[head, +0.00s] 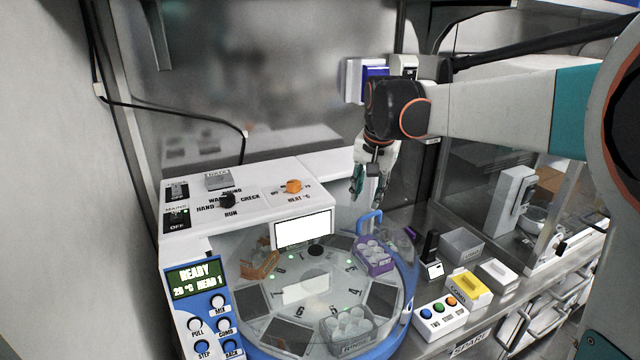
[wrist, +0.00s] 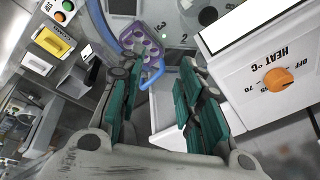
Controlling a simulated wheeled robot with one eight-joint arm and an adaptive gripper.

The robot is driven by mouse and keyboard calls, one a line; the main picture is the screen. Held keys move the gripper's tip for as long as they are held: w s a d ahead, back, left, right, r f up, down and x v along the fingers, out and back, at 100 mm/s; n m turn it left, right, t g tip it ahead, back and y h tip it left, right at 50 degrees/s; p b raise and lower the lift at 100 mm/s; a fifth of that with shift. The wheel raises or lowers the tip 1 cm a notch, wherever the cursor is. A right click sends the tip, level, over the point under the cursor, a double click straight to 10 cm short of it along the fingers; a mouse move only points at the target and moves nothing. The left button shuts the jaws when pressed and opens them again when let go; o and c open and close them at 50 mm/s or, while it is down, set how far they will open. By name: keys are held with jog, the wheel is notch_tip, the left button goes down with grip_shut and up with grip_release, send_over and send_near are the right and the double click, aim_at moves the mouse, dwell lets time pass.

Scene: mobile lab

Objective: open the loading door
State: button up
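The machine's round carousel (head: 262,325) lies under a clear cover. A blue loop handle (head: 370,222) stands at its back right rim, above a purple tube rack (head: 376,264); I take it to belong to the loading door, whose clear panel edges I cannot make out. The handle also shows in the wrist view (wrist: 152,76), beside the rack. My gripper (head: 366,196) points down just above the handle, apart from it as far as I can tell. In the wrist view my gripper (wrist: 158,84) has its teal-padded fingers spread with nothing between them.
A white control housing with an orange heat knob (head: 293,186) and a white screen (head: 303,229) stands left of my gripper. A button box (head: 440,314), a yellow box (head: 468,288) and a grey box (head: 462,244) stand on the bench to the right.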

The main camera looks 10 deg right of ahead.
jog(key=w+d+f+m+g+p, duration=0.1)
jog(key=w+d+f+m+p, duration=0.15)
jog(key=w+d+p, duration=0.4)
jog(key=w+d+f+m+g+p, duration=0.1)
jog(key=w+d+m+g+p, duration=0.15)
jog(key=w, duration=0.65)
jog(key=shift+m+t, duration=0.3)
jog(key=shift+t, duration=0.05)
jog(key=f, duration=1.3)
jog(key=shift+w+a+f+b, duration=0.2)
jog(key=shift+f+b, duration=0.05)
jog(key=shift+b, duration=0.1)
grip_shut()
